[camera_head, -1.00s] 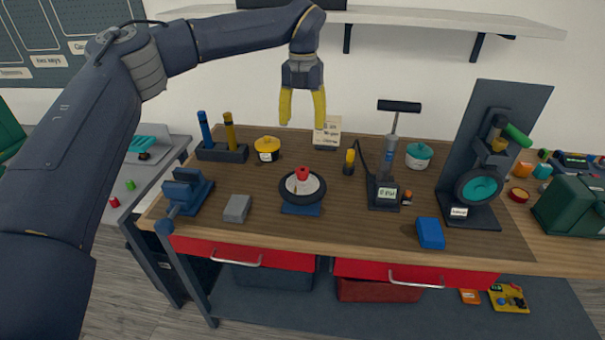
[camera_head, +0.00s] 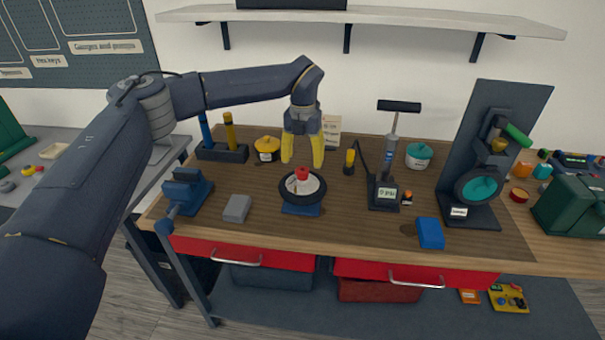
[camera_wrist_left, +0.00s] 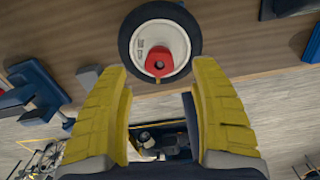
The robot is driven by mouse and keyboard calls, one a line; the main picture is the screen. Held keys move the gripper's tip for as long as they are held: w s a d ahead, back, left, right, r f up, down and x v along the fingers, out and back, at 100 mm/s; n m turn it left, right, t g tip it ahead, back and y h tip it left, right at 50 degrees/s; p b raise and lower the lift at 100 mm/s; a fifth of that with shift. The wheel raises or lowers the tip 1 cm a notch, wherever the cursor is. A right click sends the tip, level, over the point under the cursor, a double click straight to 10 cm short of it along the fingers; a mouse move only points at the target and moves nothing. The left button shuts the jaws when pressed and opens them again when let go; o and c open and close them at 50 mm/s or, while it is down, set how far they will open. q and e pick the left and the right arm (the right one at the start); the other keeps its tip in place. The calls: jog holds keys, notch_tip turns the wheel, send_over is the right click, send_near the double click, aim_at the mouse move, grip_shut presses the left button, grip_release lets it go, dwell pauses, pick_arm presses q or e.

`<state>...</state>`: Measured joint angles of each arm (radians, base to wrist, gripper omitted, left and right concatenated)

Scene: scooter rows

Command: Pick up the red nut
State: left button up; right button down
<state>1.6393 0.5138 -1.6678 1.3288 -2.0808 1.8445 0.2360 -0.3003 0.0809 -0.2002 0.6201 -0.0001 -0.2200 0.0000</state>
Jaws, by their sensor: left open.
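The red nut (camera_head: 302,174) sits on top of the centre of a small wheel (camera_head: 289,192) with a black tyre and pale hub. The wheel rests on a blue stand (camera_head: 301,210) in the middle of the workbench. My left gripper (camera_head: 302,164) has yellow fingers, open and empty, pointing down close above the nut. In the left wrist view the nut (camera_wrist_left: 158,62) shows on the pale hub, beyond the fingertips and between their lines. The gap between fingers and nut is hard to judge. My right gripper is not in view.
A yellow-lidded pot (camera_head: 267,143) and a holder with two handles (camera_head: 222,152) stand behind left. A blue vise (camera_head: 186,190) and grey block (camera_head: 237,208) are left. A pump (camera_head: 385,180) and blue box (camera_head: 430,233) are right. Bare wood lies around the wheel.

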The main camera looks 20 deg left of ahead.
aim_at(303, 171)
pick_arm(q)
jog(key=shift+f, duration=2.65)
jog(key=c, duration=1.2)
